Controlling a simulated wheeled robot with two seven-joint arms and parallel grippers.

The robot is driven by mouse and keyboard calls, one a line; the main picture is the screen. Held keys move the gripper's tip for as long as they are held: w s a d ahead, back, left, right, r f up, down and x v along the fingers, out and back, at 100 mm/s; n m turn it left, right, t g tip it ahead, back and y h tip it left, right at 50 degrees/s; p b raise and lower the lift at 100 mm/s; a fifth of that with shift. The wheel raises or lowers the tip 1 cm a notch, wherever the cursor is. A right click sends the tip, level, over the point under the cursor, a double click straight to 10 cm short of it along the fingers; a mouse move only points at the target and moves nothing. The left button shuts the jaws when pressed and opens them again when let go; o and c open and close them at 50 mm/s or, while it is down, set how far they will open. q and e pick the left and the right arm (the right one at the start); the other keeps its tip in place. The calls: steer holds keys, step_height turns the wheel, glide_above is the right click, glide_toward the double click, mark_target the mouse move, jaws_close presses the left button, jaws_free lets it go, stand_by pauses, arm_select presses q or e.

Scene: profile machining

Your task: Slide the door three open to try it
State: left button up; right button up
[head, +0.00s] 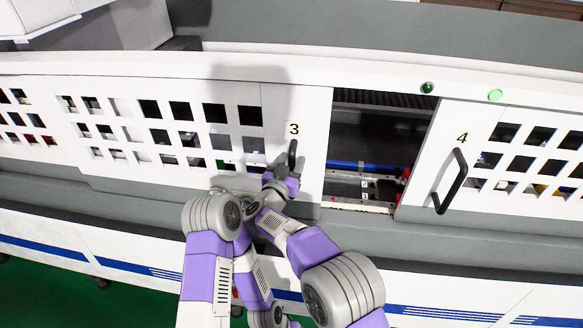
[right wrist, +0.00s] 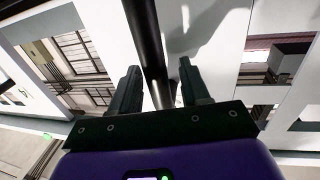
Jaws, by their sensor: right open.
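Door three (head: 312,120) is a white panel marked "3" with square windows at its left. Its black bar handle (head: 292,153) is near its right edge. To the right of that edge, an opening (head: 375,150) shows the dark machine inside. My right gripper (head: 285,178) is at the lower end of this handle. In the right wrist view my right gripper (right wrist: 158,90) is open, and the black handle bar (right wrist: 150,50) runs between its two fingers, with gaps visible on both sides. My left gripper cannot be made out.
Door four (head: 450,120), with its own black handle (head: 450,181), stands right of the opening. A green button (head: 495,95) and a dark green one (head: 428,88) are on the rail above. A grey ledge (head: 480,235) runs below the doors.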

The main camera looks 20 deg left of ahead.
step_height(320, 180, up, 8)
steer(key=shift+r, duration=0.15)
stand_by(0.6)
